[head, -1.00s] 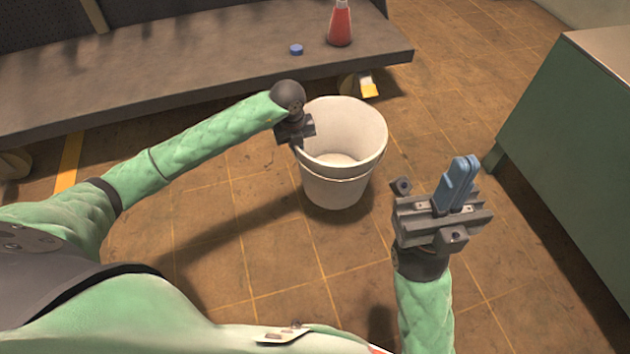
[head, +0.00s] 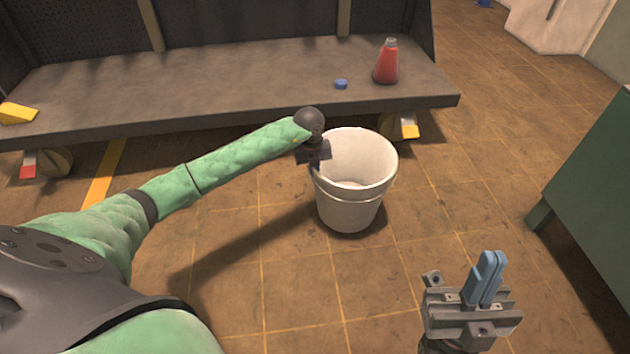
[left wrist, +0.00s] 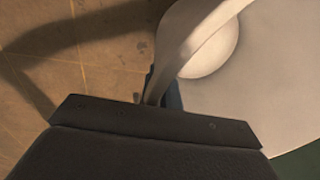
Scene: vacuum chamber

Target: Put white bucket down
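The white bucket (head: 350,214) is upright and empty in front of the low grey bench. My left gripper (head: 315,163) is at the left part of its rim, and the fingers are mostly hidden there. In the left wrist view the bucket's rim (left wrist: 192,40) runs down to a blue finger (left wrist: 172,95), and the gripper is shut on it. I cannot tell whether the bucket's base touches the floor. My right gripper (head: 486,277) is right of the bucket and apart from it, its blue fingers together and empty.
The grey bench (head: 230,95) on casters stands behind the bucket. A red flask (head: 387,63) and a small blue cap (head: 341,84) are on it. A green cabinet (head: 590,190) stands at the right. The tiled floor (head: 290,290) around the bucket is clear.

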